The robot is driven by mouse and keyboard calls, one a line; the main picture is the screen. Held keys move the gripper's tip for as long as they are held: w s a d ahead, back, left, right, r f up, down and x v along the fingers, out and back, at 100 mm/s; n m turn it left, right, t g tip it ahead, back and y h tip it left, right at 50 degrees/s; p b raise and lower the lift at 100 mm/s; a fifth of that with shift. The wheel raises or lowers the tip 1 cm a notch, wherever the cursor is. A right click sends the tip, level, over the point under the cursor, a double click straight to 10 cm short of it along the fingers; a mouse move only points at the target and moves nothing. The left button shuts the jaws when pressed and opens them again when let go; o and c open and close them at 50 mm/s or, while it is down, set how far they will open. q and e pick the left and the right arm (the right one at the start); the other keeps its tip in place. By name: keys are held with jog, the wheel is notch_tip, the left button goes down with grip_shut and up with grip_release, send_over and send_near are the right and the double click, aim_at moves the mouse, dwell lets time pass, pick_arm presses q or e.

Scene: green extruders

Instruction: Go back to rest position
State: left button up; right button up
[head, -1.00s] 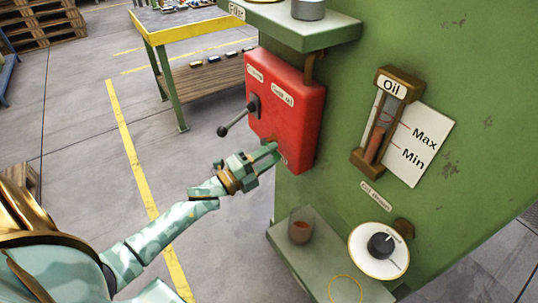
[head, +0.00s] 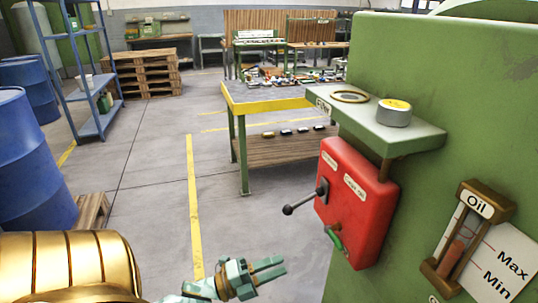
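My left gripper (head: 284,266) is low in the middle of the head view, in front of the green machine (head: 430,120). Its two teal fingers point right with a narrow gap between them, and I see nothing held there. It is apart from the red box (head: 362,205) on the machine, below and to its left. The box carries a black-knobbed lever (head: 305,200) and a small green handle (head: 334,238), both clear of the gripper. My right gripper is out of view.
A yellow-edged table (head: 262,107) stands behind, with small parts on it. A shelf (head: 410,134) with a round tin (head: 394,113) juts from the machine. The oil gauge (head: 467,235) is at right. Blue barrels (head: 30,160) stand at left. The floor between is clear.

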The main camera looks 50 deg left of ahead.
pick_arm(q)
jog(key=shift+s+a+f, duration=0.1)
jog(key=shift+s+a, duration=0.15)
jog(key=shift+s, duration=0.25)
